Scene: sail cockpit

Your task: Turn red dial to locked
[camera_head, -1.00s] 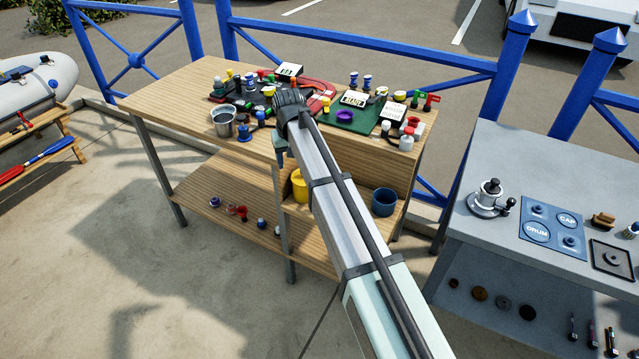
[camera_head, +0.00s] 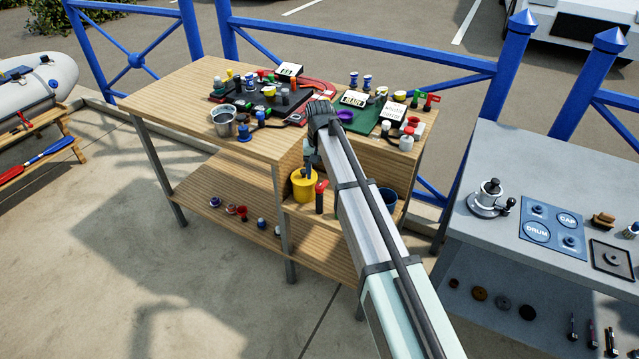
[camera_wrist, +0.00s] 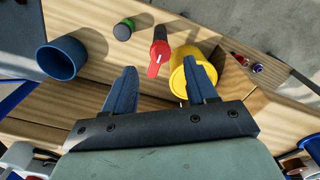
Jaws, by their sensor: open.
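A red dial (camera_wrist: 159,57) with a white pointer line sits on a dark post in the wrist view, ahead of my gripper and between the lines of its two fingers. In the head view the red dial (camera_head: 321,186) stands on the shelf under the bench top, right of the yellow bucket. My gripper (camera_wrist: 163,85) is open and empty, its blue-grey fingers apart and not touching the dial. I cannot read any locked mark beside the dial.
The yellow bucket (camera_wrist: 181,77) stands close by the dial, partly behind the right finger. A blue pot (camera_wrist: 61,59) and a green-topped knob (camera_wrist: 123,30) are to the left. The wooden bench top (camera_head: 170,95) overhangs the shelf and carries many small items.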

